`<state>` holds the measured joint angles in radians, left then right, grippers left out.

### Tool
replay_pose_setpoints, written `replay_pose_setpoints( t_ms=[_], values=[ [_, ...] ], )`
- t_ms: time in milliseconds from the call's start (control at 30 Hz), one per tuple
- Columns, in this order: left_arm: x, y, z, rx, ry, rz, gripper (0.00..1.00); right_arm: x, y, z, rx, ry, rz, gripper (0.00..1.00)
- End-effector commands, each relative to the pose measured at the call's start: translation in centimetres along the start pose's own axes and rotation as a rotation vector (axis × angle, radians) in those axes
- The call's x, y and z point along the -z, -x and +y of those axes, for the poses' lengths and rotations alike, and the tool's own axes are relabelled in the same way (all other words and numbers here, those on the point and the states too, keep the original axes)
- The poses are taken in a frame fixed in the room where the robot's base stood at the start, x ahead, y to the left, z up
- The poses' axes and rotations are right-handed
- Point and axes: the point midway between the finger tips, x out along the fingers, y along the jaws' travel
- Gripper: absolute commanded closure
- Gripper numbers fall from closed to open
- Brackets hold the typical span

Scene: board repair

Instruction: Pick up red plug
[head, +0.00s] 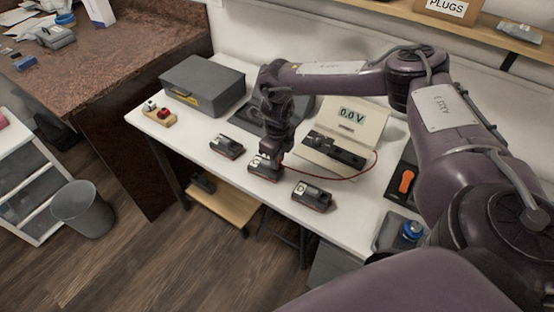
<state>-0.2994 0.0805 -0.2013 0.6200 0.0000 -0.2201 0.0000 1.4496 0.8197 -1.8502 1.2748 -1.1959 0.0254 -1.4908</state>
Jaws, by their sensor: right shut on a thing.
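My right gripper (272,152) points down over the middle one of three dark blocks (264,170) on the white table. It is shut on the red plug at the end of a thin red cable (335,180); the plug itself is mostly hidden by the fingers. The cable curves right to the cream meter (365,120), which reads 0.0 V. I cannot tell whether the plug touches the block. My left gripper is not in view.
Dark blocks stand left (227,146) and right (311,196) of the middle one. A grey case (203,80) and a wooden holder (160,117) with white and red pieces are at the left. An orange-handled item (406,181) lies right. The table's front edge is close.

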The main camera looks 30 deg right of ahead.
Motion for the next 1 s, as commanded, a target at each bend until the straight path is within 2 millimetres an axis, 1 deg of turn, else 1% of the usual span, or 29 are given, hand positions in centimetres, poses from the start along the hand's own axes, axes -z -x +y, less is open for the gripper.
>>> replay_pose_setpoints(
  t_ms=[167, 267, 433, 500, 533, 600, 700, 800, 900, 1000],
  values=[
    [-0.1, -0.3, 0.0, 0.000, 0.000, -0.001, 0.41, -0.2, 2.1, 0.0, 0.000, 0.000, -0.006, 1.00],
    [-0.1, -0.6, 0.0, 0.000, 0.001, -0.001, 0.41, -0.2, 4.1, -0.1, 0.000, -0.001, -0.007, 1.00],
    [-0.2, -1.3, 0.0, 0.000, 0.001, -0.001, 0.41, -0.1, 8.7, -0.1, 0.001, 0.000, -0.008, 1.00],
    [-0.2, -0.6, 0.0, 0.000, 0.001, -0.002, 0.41, -0.2, 11.0, -0.1, 0.003, 0.002, -0.007, 1.00],
    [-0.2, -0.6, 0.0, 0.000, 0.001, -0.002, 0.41, -0.2, 11.8, 0.0, 0.003, 0.002, -0.008, 1.00],
    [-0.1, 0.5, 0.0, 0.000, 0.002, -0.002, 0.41, -0.1, 13.9, -0.1, 0.004, 0.002, -0.006, 1.00],
    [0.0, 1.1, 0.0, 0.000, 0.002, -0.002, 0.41, -0.1, 16.0, 0.0, 0.003, 0.002, -0.006, 1.00],
    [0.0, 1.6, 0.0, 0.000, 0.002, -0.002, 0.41, -0.1, 17.6, 0.0, 0.003, 0.002, -0.004, 1.00],
    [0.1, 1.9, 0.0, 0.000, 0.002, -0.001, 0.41, -0.1, 18.7, 0.0, 0.002, 0.002, -0.002, 1.00],
    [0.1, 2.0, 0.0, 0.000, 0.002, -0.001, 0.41, 0.0, 19.3, 0.0, 0.000, 0.001, -0.002, 1.00]
  ],
)
